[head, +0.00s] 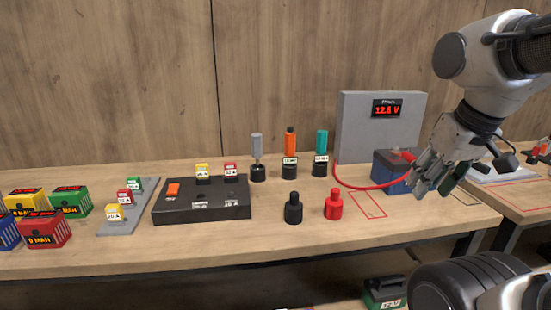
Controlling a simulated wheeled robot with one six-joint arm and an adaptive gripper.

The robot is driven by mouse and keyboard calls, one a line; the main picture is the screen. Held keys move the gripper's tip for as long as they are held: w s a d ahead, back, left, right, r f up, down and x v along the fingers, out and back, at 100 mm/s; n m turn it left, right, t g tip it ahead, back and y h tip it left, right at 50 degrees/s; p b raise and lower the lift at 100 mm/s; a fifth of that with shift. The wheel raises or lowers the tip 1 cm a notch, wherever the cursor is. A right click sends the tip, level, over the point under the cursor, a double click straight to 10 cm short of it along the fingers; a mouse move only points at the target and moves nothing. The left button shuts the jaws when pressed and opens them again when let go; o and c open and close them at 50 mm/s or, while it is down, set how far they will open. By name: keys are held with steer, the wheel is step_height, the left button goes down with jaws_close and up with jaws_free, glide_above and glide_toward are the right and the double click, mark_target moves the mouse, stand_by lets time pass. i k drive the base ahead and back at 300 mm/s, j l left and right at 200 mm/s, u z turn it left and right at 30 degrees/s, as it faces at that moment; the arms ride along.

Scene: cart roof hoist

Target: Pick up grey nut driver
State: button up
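The grey nut driver (256,146) stands upright in a round black holder (258,173) at the back middle of the bench. Its grey handle is on top and a thin shaft runs down into the holder. My gripper (434,188) is far to the right of it, in front of the blue battery box. Its fingers point down and look spread apart, with nothing seen between them. The gripper is well apart from the nut driver.
Orange (290,141) and teal (321,141) drivers stand in labelled holders to the right. A black box (202,206) is at the left front. Black (293,210) and red (334,206) caps stand in front. A grey panel (360,135), red cable (362,187) and blue battery (388,173) lie towards my gripper.

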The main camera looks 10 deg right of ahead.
mark_target(256, 139)
steer(key=z, duration=1)
steer(key=u, duration=1.3)
steer(key=i+j+z, duration=0.2)
steer(key=i+j, duration=0.2)
steer(key=j, duration=0.2)
steer(key=i+j+z, duration=0.1)
steer(key=j, duration=0.25)
steer(key=i, duration=0.1)
